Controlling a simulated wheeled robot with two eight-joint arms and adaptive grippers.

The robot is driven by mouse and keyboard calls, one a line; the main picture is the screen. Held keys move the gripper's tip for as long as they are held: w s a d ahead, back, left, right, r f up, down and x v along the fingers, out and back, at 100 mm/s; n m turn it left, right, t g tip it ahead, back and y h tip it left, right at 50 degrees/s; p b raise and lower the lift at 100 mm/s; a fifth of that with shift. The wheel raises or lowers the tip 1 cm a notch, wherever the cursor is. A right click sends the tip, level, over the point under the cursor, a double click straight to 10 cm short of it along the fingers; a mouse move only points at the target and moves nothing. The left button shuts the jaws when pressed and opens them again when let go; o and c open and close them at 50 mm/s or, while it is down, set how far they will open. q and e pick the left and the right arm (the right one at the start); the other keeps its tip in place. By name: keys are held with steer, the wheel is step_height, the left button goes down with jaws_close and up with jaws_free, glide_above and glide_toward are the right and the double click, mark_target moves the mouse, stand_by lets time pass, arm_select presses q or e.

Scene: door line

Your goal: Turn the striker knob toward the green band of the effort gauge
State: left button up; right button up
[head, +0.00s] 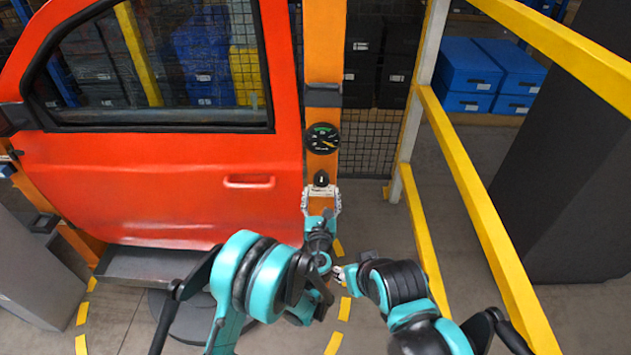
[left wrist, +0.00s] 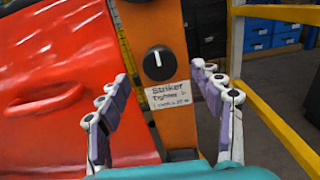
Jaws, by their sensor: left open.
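The striker knob (head: 321,179) is a small black round knob on the orange post; its white mark points about straight up in the left wrist view (left wrist: 158,63). The effort gauge (head: 322,138) is a black dial above it. Its green band lies at the top, and its needle seems to point right and down, outside the green. My left gripper (head: 322,197) is open just below and in front of the knob, its fingers spread to either side without touching it. My right gripper (head: 340,275) is low near the left forearm; its fingers are too small to judge.
A yellow rail (head: 465,190) runs along the right. Blue boxes (head: 470,68) stand behind it.

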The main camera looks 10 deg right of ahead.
mark_target(321, 181)
arm_select(q)
steer(key=b+x, duration=0.1)
steer(key=x, duration=0.6)
steer(key=shift+w, duration=0.25)
steer(key=c, duration=1.2)
